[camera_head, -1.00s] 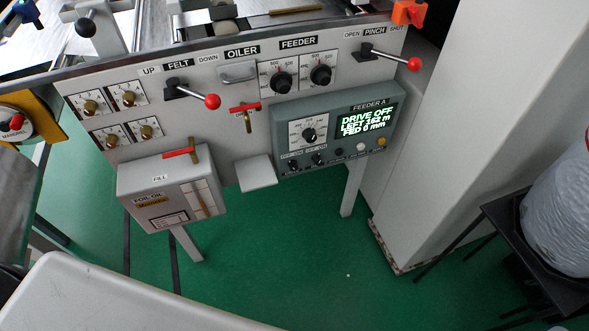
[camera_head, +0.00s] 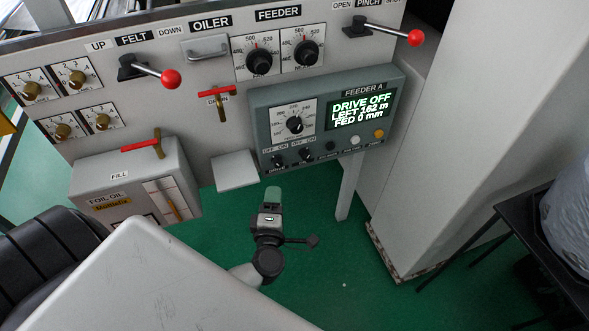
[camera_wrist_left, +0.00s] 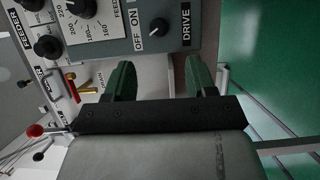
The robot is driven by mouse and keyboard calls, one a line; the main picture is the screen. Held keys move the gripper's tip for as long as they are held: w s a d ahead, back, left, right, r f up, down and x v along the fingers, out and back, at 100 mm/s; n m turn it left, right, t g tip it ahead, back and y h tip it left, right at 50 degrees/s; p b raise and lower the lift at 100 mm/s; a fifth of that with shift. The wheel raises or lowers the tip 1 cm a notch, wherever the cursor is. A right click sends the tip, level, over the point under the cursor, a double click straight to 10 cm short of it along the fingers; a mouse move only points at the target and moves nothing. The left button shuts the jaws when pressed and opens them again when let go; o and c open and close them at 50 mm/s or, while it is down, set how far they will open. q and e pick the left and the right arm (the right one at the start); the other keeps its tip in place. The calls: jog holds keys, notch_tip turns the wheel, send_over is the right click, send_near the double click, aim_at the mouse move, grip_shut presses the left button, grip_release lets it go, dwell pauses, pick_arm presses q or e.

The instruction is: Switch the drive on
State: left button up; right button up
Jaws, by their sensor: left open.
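The grey FEEDER A panel (camera_head: 258,118) has a lit display (camera_head: 361,108) reading DRIVE OFF, LEFT 162 m, FED 0 mm. The black drive knob (camera_head: 278,161) is the left one of two OFF/ON knobs low on the panel. In the left wrist view the drive knob (camera_wrist_left: 158,27) sits beside its DRIVE label, and its pale mark seems to point toward OFF. My left gripper (camera_head: 272,194) is below the panel's lower left part, apart from the knob. In the left wrist view its green fingers (camera_wrist_left: 160,78) are spread with nothing between them. My right gripper is not in view.
A second OFF/ON knob (camera_head: 306,154) is close to the right. A small pale box (camera_head: 235,170) juts out to the left, beside the oil box (camera_head: 130,185) with its red-handled valve. A red-knobbed felt lever (camera_head: 150,72) is above left.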

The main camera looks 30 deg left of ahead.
aim_at(278, 166)
pick_arm(q)
jog(key=x, duration=0.9)
jog(key=shift+w+a+r, duration=0.1)
jog(key=shift+w+a+b, duration=0.3)
jog(key=shift+w+a, duration=0.05)
jog(key=shift+w, duration=0.3)
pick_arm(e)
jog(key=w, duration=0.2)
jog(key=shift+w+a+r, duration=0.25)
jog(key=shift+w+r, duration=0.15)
pick_arm(q)
jog(key=shift+c, duration=0.3)
